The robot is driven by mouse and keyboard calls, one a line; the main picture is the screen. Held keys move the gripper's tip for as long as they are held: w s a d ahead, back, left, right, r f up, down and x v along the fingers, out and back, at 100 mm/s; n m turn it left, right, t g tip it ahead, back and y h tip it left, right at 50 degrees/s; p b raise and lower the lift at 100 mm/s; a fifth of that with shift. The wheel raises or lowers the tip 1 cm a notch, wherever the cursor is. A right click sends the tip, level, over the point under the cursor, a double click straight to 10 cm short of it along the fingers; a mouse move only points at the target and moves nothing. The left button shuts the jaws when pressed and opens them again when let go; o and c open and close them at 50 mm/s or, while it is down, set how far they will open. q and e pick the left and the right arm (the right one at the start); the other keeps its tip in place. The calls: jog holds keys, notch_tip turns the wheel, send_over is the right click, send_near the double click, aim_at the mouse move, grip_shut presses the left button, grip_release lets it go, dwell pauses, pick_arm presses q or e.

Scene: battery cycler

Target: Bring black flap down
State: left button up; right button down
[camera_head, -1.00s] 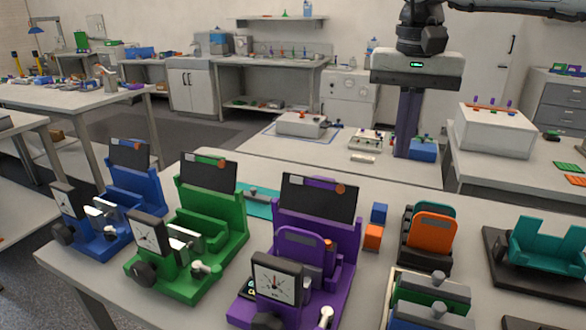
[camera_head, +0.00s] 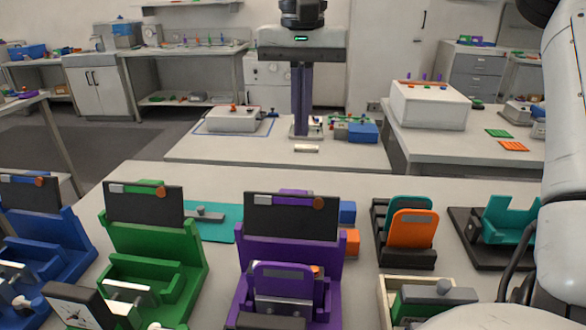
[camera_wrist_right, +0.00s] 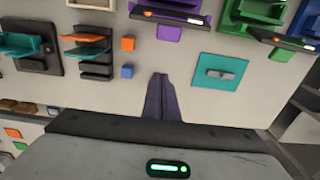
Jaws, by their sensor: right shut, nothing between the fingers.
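Three stations stand in a row, each with an upright black flap at its back: the blue station's flap (camera_head: 30,194), the green station's flap (camera_head: 144,205) and the purple station's flap (camera_head: 291,216). In the wrist view the purple station's flap (camera_wrist_right: 168,18) and the green station's flap (camera_wrist_right: 281,40) show at the top. My right gripper (camera_head: 303,132) is shut and empty, with purple fingers pointing down. It hangs beyond the purple flap, apart from it. The gripper also shows in the wrist view (camera_wrist_right: 159,78). My left gripper is not in view.
A teal plate (camera_head: 225,222) lies between the green and purple stations. A blue block (camera_head: 347,212) and an orange block (camera_head: 350,243) sit right of the purple station. A black rack (camera_head: 396,257) holds orange and teal parts. An open tray (camera_head: 386,301) stands front right.

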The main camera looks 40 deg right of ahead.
aim_at(291, 213)
notch_tip(291, 213, down, 9)
jog(key=s+a, duration=0.2)
jog(key=shift+a+p, duration=0.4)
dwell(0.5)
